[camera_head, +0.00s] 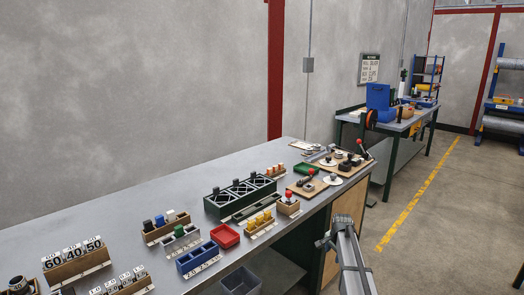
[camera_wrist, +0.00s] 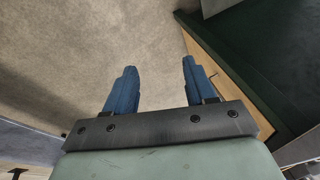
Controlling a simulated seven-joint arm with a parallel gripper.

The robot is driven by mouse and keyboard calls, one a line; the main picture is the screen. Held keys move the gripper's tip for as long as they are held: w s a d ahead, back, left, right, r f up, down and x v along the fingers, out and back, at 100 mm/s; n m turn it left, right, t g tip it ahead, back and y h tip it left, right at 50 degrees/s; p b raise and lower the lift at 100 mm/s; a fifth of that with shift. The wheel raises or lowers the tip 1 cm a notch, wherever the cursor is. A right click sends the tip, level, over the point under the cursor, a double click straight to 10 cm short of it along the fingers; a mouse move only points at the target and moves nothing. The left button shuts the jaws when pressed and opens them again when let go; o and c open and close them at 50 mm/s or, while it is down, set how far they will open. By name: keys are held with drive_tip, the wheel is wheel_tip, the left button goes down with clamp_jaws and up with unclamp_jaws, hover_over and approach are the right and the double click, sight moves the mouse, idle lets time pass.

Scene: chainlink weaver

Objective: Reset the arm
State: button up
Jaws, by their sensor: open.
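My gripper (camera_wrist: 158,86) shows in the wrist view with its two blue fingers spread apart and nothing between them. Beyond the fingers is bare grey-brown floor, with a green and wooden bench side (camera_wrist: 208,58) close on the right. In the head view my arm is at the lower right, in front of the workbench (camera_head: 130,196) and beside its wooden end panel. I cannot make out the fingertips in that view.
On the bench stand a red tray (camera_head: 225,236), a blue bin (camera_head: 198,258), a dark green rack (camera_head: 240,196), number blocks (camera_head: 74,252) and wooden boards with knobs (camera_head: 308,187). A second bench (camera_head: 398,124) is behind. The floor (camera_head: 440,210) at right is clear.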

drive_tip(key=s+a+f+n+g, duration=0.2)
drive_tip(key=s+a+f, duration=0.1)
drive_tip(key=s+f, duration=0.55)
drive_tip(key=s+a+f+n+g, duration=0.1)
drive_tip(key=s+a+f+n, duration=0.15)
drive_tip(key=s+f, duration=0.65)
drive_tip(key=s+a+f+n+g, duration=0.1)
drive_tip(key=s+a+f+g, duration=0.15)
drive_tip(key=s+f, duration=0.65)
drive_tip(key=s+a+f+n+g, duration=0.1)
drive_tip(key=s+n, duration=0.1)
drive_tip(key=s, duration=1)
drive_tip(key=s+a+f+n+g, duration=0.2)
drive_tip(key=s, duration=1)
drive_tip(key=s+a+f+n+g, duration=0.1)
drive_tip(key=s+a+f+n, duration=0.1)
drive_tip(key=s, duration=1.1)
